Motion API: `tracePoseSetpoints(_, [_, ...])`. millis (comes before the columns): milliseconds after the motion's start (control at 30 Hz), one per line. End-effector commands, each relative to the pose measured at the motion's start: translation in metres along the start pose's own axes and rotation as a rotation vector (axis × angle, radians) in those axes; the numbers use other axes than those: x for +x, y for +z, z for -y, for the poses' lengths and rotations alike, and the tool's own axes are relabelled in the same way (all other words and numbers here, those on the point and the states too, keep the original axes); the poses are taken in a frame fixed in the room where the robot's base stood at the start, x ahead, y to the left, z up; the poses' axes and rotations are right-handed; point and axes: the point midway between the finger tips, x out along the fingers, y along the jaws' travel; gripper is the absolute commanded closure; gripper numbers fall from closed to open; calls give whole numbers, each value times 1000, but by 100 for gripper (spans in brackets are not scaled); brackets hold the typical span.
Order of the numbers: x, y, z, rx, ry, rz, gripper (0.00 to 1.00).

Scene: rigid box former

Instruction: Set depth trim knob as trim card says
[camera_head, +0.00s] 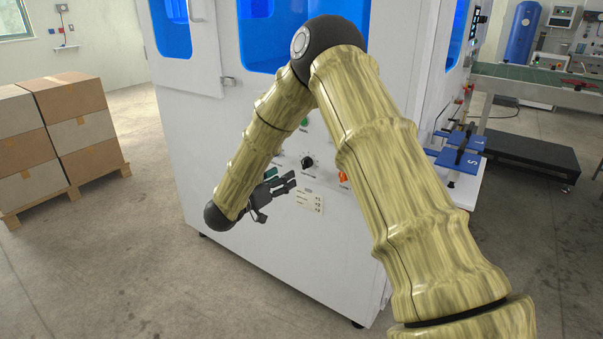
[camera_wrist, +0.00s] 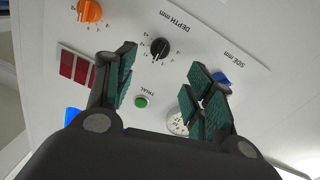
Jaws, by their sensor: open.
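The depth trim knob is a black round knob (camera_head: 307,162) on the white machine front. In the wrist view the black knob (camera_wrist: 160,49) sits beside the words DEPTH mm, with small scale marks around it. Its exact setting is too small to read. A pale card (camera_head: 310,201) with several lines of print, apparently the trim card, is on the panel below the knob; I cannot read it reliably. My gripper (camera_head: 288,182) is open and empty, just below left of the knob. In the wrist view the knob shows beyond and between the open fingertips (camera_wrist: 162,62), apparently untouched.
Near the knob are an orange knob (camera_wrist: 89,11), a blue SIDE mm knob (camera_wrist: 221,80), a green TRIAL button (camera_wrist: 142,102), a round dial (camera_wrist: 177,121) and red windows (camera_wrist: 80,67). Stacked boxes (camera_head: 62,130) stand left; a blue bench fixture (camera_head: 458,160) stands right.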

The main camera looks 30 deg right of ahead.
Motion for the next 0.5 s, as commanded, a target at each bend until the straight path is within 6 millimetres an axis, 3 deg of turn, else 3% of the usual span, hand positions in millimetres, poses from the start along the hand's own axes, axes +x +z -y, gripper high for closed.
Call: tracePoseSetpoints(500, [76, 1, 0, 0, -1, 0, 47])
